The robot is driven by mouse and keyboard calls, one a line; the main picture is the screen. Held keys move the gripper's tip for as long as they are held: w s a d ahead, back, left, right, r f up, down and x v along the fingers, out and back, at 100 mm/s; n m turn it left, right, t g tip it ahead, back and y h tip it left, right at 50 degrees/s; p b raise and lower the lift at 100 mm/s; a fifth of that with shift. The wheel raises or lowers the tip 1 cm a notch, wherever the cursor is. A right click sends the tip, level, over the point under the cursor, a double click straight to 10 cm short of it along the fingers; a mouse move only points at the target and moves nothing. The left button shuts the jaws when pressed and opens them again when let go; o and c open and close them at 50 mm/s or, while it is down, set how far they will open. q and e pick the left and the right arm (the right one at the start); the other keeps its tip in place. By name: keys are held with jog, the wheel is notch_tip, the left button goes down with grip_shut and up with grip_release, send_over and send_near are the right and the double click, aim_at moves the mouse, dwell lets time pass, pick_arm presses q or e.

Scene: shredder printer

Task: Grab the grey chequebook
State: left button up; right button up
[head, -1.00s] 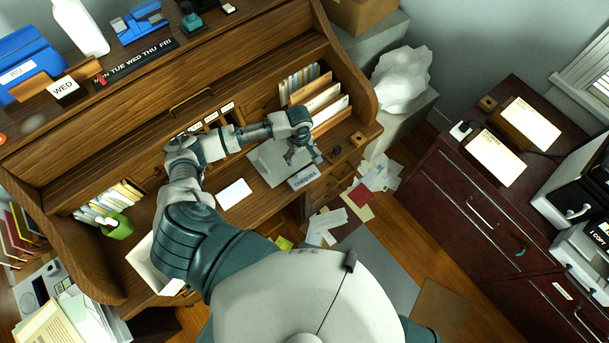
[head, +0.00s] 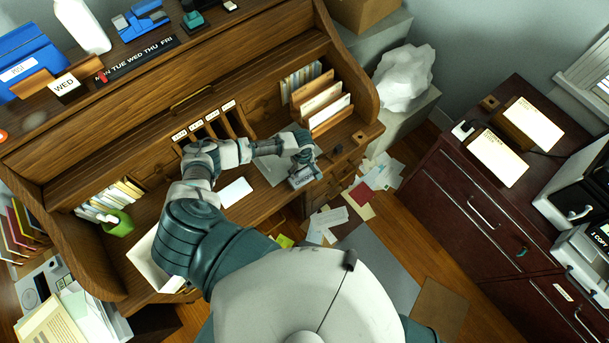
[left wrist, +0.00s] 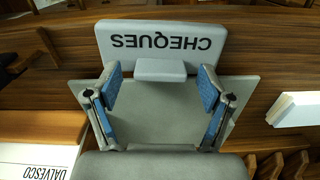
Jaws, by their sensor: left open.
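The grey chequebook (head: 270,170) lies on the wooden desk, right of the middle of the desktop. In the left wrist view its upright label plate reads CHEQUES upside down (left wrist: 160,42), with a small raised grey block at its base. My left gripper (head: 303,160) is over the label end of the chequebook and hides part of it. In the left wrist view my left gripper (left wrist: 160,72) is open, with one blue-padded finger on each side of the block. I cannot tell whether the fingers touch it. My right gripper is not in view.
A white card (head: 235,192) lies on the desk left of the chequebook. Letter slots (head: 205,130) and a rack of envelopes (head: 318,98) stand behind. Papers (head: 380,172) are scattered on the floor to the right. A dark red cabinet (head: 450,185) stands farther right.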

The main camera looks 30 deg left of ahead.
pick_arm(q)
jog(key=shift+d, duration=0.1)
jog(key=c, duration=1.3)
jog(key=shift+o, duration=0.2)
jog(key=shift+r, duration=0.1)
